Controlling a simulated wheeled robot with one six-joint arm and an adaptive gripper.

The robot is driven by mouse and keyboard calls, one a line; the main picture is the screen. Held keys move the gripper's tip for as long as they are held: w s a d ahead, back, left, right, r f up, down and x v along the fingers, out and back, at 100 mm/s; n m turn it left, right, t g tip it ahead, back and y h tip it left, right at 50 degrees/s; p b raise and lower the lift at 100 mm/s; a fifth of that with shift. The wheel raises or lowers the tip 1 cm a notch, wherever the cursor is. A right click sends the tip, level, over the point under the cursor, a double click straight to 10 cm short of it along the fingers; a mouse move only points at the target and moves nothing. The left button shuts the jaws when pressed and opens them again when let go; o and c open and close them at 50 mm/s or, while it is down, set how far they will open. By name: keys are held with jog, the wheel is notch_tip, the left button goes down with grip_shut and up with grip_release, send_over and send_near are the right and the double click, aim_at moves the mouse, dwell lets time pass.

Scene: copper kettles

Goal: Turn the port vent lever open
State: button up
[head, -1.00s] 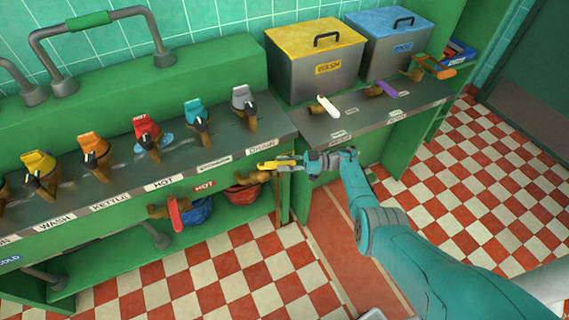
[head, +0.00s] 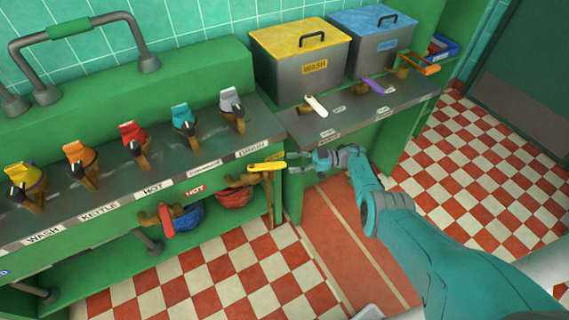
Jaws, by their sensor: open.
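A lever with a yellow handle (head: 266,167) sticks out sideways at the right end of the green bench front, on top of a thin brown pipe. A small yellow tag sits just above it, its writing too small to read. I cannot read a port vent label on any lever. My gripper (head: 298,162) is open and empty, a short gap to the right of the yellow handle. It points left toward the handle, and my arm reaches in from the lower right.
A row of coloured levers, including a red one (head: 133,133) and a grey one (head: 231,103), stands on the bench top. A lower red lever (head: 166,220) juts out by blue and red bowls. A yellow-lidded bin (head: 301,60) stands behind. The checkered floor is clear.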

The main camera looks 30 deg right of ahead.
jog(key=shift+s+d, duration=0.15)
jog(key=shift+d, duration=0.05)
jog(key=shift+s+f, duration=0.1)
jog(key=shift+f, duration=0.15)
jog(key=c, duration=0.8)
jog(key=f+n+t, duration=0.1)
jog(key=s+a+f+t+h, duration=0.1)
jog(key=s+f+n+h, duration=0.1)
jog(key=f, duration=0.1)
jog(key=shift+a+f+n+t, duration=0.1)
jog(key=shift+a+n+t, duration=0.1)
jog(key=shift+n+t, duration=0.15)
grip_shut()
jog(key=s+a+r+n+t+h, duration=0.2)
jog(key=s+n+t+h, duration=0.15)
jog(key=s, duration=0.25)
jog(key=s+a+r+n+t+h, duration=0.2)
jog(key=s+n+t+h, duration=0.1)
jog(key=s+h, duration=0.25)
send_near(272, 169)
jog(key=w+a, duration=0.3)
jog(key=shift+w+d+y, duration=0.15)
jog(key=shift+w+d, duration=0.25)
jog(key=shift+w, duration=0.35)
jog(key=shift+w+d+y, duration=0.15)
jog(key=shift+w+d, duration=0.2)
jog(key=shift+w, duration=0.4)
